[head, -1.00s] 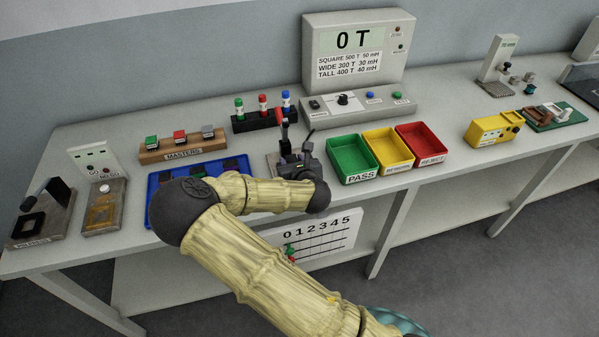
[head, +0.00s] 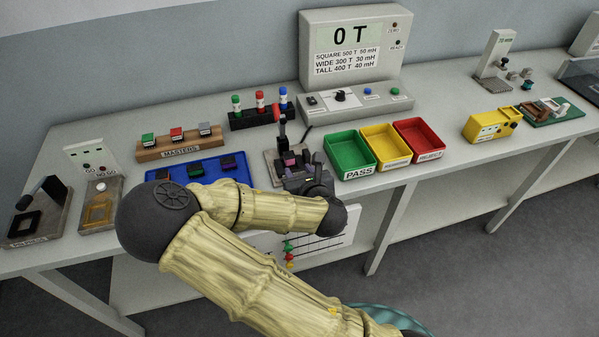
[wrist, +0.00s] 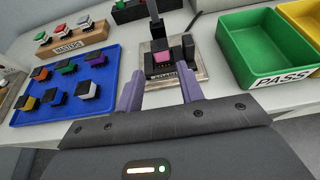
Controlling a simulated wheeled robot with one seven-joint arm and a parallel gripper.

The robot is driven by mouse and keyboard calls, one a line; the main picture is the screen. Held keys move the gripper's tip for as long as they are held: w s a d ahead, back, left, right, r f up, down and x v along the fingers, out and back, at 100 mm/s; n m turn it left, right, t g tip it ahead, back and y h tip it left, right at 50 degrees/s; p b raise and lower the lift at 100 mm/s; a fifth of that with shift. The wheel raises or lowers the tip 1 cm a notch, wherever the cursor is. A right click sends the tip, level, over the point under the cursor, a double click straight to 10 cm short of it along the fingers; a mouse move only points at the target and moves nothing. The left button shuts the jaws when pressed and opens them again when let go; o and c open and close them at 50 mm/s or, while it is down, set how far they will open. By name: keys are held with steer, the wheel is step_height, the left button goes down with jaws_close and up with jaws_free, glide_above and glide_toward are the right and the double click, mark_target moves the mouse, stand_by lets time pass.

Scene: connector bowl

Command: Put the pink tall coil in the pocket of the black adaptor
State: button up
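The pink tall coil (wrist: 162,57) shows as a pink block at the black adaptor (wrist: 160,68) on the grey fixture plate (wrist: 193,73). It looks seated in the adaptor, but its depth and exact fit are hard to tell. In the head view the pink coil (head: 289,159) shows just beyond my gripper (head: 293,172). In the wrist view my gripper (wrist: 162,78) is open, its two purple fingers apart with nothing between them. The fingertips are on the near side of the coil, clear of it. My gripper partly hides the adaptor in the head view.
A dark upright post with a red-tipped lever (head: 279,125) stands on the fixture. A blue tray (wrist: 30,112) with several coils is to the left. The green PASS bin (wrist: 262,45) stands close on the right. A meter console (head: 358,102) stands behind.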

stand_by(0.3)
steer(key=s+d+f+m+g+h, duration=0.25)
steer(key=d+m, duration=0.45)
steer(key=m, duration=0.4)
steer(key=s+d+f+m+g+h, duration=0.25)
steer(key=d+m, duration=0.35)
steer(key=m, duration=0.4)
steer(key=s+d+r+m+g, duration=0.1)
steer(key=s+r+m, duration=0.3)
steer(key=m, duration=0.5)
steer(key=s+r+m+g+y, duration=0.1)
steer(key=s+r+m+g, duration=0.3)
steer(key=s+m, duration=0.3)
steer(key=shift+s+d+r+m, duration=0.25)
steer(key=shift+d+r+m, duration=0.15)
steer(key=shift+m, duration=0.7)
